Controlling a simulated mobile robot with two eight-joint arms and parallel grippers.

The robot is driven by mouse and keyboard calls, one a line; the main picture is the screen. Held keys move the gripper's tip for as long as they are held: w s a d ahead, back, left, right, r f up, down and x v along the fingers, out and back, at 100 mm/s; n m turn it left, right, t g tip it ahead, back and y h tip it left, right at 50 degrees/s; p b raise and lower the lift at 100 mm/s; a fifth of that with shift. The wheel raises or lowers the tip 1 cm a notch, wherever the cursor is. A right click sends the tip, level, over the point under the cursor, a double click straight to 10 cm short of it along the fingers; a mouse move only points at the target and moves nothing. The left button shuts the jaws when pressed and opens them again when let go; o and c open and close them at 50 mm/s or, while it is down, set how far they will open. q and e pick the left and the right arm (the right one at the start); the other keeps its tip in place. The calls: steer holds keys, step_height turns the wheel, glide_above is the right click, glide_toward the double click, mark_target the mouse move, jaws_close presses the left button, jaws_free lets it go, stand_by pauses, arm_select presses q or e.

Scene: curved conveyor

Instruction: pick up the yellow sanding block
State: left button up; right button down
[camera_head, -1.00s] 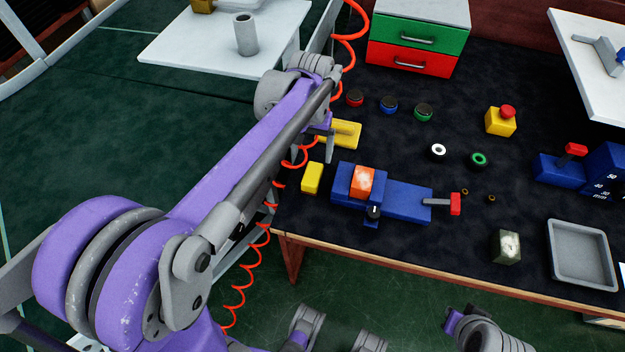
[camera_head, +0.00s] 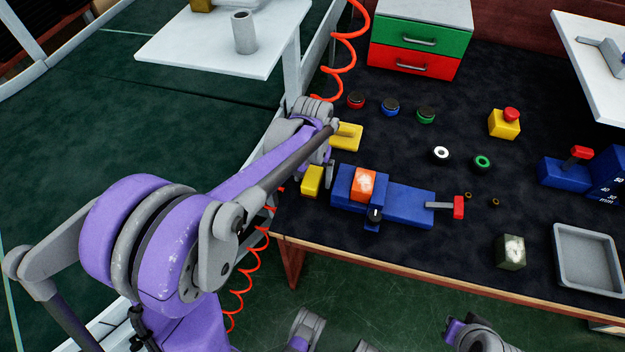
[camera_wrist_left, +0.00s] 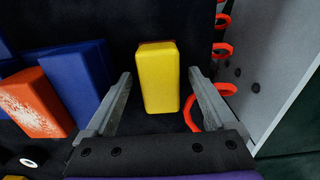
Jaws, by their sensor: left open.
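The yellow sanding block (camera_head: 312,180) stands at the left end of the dark bench top, just left of the blue vise. My left gripper (camera_head: 327,172) is beside it in the head view, partly hidden by its own arm. In the left wrist view the yellow block (camera_wrist_left: 158,78) lies between the two spread fingers of the gripper (camera_wrist_left: 160,74). A dark gap shows on each side of it, so neither finger appears to touch it. The jaws are open and empty.
A blue vise (camera_head: 405,204) holding an orange block (camera_head: 363,184) sits close to the right of the yellow block. A flat yellow piece (camera_head: 347,137) lies behind. A red coiled hose (camera_head: 343,50) hangs along the bench's left edge. A grey tray (camera_head: 587,258) is at right.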

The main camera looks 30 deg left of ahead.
mark_target(312, 176)
arm_select(q)
jaws_close()
stand_by(0.3)
step_height(312, 176, up, 10)
steer(key=shift+r+p, duration=0.1)
steer(key=shift+p, duration=0.8)
